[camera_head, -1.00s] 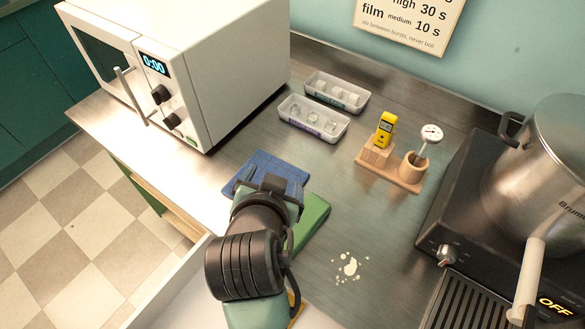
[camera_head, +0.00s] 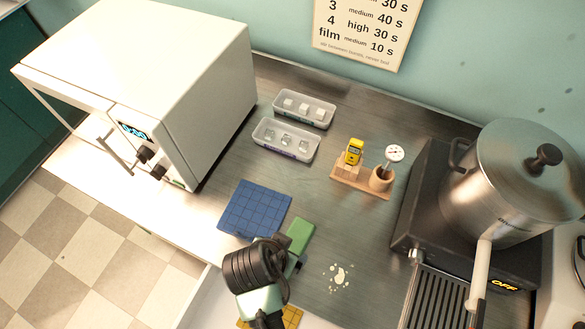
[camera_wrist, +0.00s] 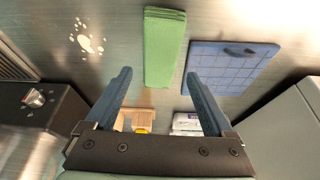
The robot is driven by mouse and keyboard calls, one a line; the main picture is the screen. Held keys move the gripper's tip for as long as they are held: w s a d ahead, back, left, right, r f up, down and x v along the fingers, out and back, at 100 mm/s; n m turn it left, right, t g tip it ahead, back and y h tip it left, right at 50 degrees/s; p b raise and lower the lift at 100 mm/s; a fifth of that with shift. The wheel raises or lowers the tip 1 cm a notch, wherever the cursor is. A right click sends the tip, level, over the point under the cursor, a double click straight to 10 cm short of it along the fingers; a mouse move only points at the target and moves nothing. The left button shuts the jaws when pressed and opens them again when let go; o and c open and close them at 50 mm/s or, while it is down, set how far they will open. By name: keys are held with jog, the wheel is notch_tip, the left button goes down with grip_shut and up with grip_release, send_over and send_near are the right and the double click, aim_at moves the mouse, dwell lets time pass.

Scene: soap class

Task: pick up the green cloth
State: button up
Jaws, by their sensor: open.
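The green cloth (camera_head: 301,234) lies folded flat on the counter, beside the right edge of a blue gridded cloth. In the head view my arm covers its near part. In the wrist view the green cloth (camera_wrist: 164,46) shows as a long folded strip at the top, ahead of the fingertips. My gripper (camera_wrist: 160,90) is open with nothing between its fingers, above the counter and apart from the cloth.
The blue gridded cloth (camera_head: 255,208) lies just left of the green one. A yellow cloth (camera_head: 290,318) is nearer. A pale spill (camera_head: 340,277) lies to the right. The microwave (camera_head: 150,80), two trays (camera_head: 286,140), a wooden holder (camera_head: 360,182) and a stove with a pot (camera_head: 515,180) surround the clear counter.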

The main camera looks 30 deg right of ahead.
aim_at(292, 246)
jog(key=shift+p+x, duration=0.4)
jog(key=shift+x, duration=2.8)
jog(key=shift+d, duration=0.15)
jog(key=shift+r, duration=0.1)
jog(key=c, duration=1.1)
notch_tip(292, 246, up, 10)
